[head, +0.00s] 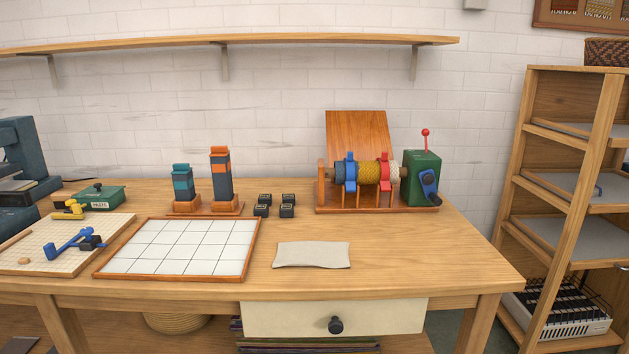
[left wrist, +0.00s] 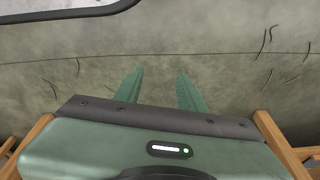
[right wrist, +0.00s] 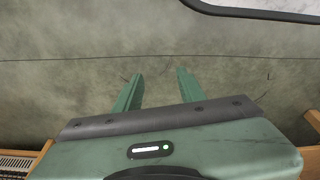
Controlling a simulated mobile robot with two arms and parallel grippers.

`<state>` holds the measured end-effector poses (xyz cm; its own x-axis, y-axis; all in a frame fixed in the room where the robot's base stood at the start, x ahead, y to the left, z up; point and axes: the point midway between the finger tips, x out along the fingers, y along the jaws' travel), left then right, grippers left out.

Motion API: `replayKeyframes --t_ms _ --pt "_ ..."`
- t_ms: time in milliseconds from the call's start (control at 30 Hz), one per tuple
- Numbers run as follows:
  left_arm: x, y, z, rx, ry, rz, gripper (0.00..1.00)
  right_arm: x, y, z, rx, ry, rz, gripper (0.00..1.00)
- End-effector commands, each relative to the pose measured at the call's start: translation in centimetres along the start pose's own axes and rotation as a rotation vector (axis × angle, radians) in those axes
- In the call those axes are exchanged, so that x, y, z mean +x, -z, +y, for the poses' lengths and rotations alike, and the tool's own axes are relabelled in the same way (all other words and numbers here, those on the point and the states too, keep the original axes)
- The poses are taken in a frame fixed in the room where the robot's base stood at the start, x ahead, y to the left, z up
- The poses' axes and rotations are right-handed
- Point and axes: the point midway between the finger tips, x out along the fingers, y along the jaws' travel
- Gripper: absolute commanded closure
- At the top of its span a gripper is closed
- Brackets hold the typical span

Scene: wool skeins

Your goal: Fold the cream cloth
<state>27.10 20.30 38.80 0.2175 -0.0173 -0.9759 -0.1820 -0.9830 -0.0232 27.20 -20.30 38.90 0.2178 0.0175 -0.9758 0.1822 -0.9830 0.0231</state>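The cream cloth (head: 312,255) lies flat on the wooden table near its front edge, right of the white gridded board. It looks like a single spread piece with slightly wavy edges. Neither gripper shows in the head view. In the left wrist view my left gripper (left wrist: 160,88) has its two green fingers apart with nothing between them. In the right wrist view my right gripper (right wrist: 158,88) also has its fingers apart and empty. Both wrist views show only a grey-green surface ahead, and the cloth is in neither.
The gridded board (head: 250,252) lies left of the cloth. Small dark blocks (head: 262,210) stand behind it. A winding device with a green box (head: 421,172) stands at the back right. The drawer (head: 285,318) is below the cloth. The table's right front is clear.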

Motion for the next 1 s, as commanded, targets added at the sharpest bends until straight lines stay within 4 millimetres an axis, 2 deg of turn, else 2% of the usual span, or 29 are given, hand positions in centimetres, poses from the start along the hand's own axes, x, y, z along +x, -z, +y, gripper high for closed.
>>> replayKeyframes --t_ms 167,367,500,600,767,1000 --pt "1.2 -3.2 0.2 0.006 -0.004 -0.037 0.6 1.2 -3.2 -0.2 -0.006 0.004 -0.037 0.6" --pt "2.4 -10.2 0.4 0.017 -0.009 -0.085 0.6 2.4 -10.2 -0.4 -0.017 0.009 -0.085 0.6" --pt "2.0 -15.0 0.4 0.024 -0.011 -0.109 0.6 2.0 -15.1 -0.4 -0.024 0.011 -0.11 0.6" --pt "1.6 -17.5 0.4 0.027 -0.012 -0.12 0.6 1.6 -17.5 -0.4 -0.027 0.011 -0.12 0.6" --pt "1.4 -19.3 0.3 0.03 -0.012 -0.126 0.6 1.4 -19.3 -0.3 -0.03 0.012 -0.127 0.6" --pt "1.6 -19.5 0.3 0.03 -0.012 -0.126 0.6 1.5 -19.5 -0.3 -0.03 0.012 -0.127 0.6"
